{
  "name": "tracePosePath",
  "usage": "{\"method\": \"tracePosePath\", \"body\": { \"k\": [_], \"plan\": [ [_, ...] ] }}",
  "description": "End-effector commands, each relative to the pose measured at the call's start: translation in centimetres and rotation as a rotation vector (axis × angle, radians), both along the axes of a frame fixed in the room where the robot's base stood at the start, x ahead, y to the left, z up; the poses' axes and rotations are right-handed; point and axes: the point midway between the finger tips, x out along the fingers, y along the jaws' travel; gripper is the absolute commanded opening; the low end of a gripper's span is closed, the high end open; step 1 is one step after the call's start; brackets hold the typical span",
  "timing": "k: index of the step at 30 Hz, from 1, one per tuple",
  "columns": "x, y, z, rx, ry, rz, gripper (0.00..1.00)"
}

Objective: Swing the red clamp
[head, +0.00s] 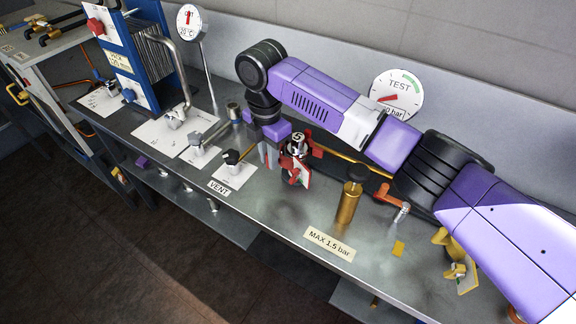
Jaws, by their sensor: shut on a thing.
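The red clamp (292,167) sits around a silver fitting on the steel bench, a little right of the middle lever valve. My gripper (268,158) points down from above, at the left side of the clamp. It is shut on a part of the red clamp; the exact grip is small and partly hidden by the fingers and wrist. A white and red tag (302,174) hangs at the clamp's right side.
A black-handled lever valve (232,158) with a VENT label (219,188) stands left of my gripper. A brass cylinder (348,203) stands to the right. The TEST gauge (397,93) is behind my arm. A yellow valve (450,245) is at the far right.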

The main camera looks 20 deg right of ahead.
Motion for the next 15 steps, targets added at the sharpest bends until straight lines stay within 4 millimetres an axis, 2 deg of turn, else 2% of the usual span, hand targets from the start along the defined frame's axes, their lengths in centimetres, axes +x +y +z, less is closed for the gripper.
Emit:
{"method": "tracePosePath", "body": {
  "k": [4,15],
  "plan": [
    [1.3,1.2,0.2,0.003,0.003,-0.137,0.00],
    [3.7,2.7,0.0,0.001,0.002,-0.478,0.00]
  ]
}}
